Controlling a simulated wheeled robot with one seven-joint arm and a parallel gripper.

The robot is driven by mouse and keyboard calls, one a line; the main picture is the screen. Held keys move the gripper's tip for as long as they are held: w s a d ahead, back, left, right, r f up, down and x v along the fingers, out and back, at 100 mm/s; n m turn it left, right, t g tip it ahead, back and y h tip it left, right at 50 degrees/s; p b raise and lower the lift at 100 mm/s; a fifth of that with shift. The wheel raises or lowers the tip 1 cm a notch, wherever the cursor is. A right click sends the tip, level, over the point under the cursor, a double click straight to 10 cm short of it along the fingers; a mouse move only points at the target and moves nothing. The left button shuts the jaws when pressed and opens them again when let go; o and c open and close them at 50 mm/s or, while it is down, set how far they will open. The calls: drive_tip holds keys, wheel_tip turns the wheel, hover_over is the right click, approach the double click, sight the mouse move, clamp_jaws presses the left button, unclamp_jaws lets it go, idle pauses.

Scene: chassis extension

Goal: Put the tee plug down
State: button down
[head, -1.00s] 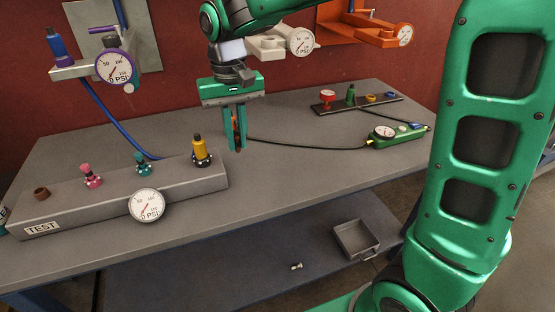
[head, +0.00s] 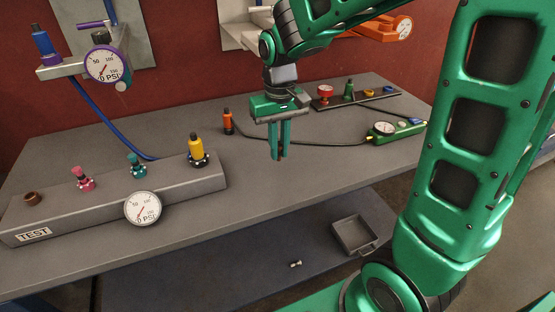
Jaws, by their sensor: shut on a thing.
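My gripper (head: 280,156) hangs pointing down over the middle of the table. Its two green fingers are shut on a small dark brown piece, taken as the tee plug (head: 279,158). Only a bit of the piece shows at the fingertips; the fingers hide the rest. Whether it touches the grey table top (head: 250,185) is hard to tell. The fingertips are in front of the black hose (head: 320,143) and to the right of an upright orange plug (head: 228,123).
The grey TEST block (head: 110,205), with several fittings and a gauge, lies at left. A green gauge unit (head: 400,132) and a dark rack (head: 335,104) stand at right. A lower shelf holds a grey tray (head: 354,236) and a small pale fitting (head: 295,264). The front table centre is clear.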

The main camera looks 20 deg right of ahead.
sight(280, 160)
drive_tip(key=shift+d+f, duration=0.2)
drive_tip(key=shift+f, duration=1.9)
drive_tip(key=shift+f, duration=0.4)
drive_tip(key=c, duration=1.8)
unclamp_jaws()
drive_tip(key=shift+o, duration=0.2)
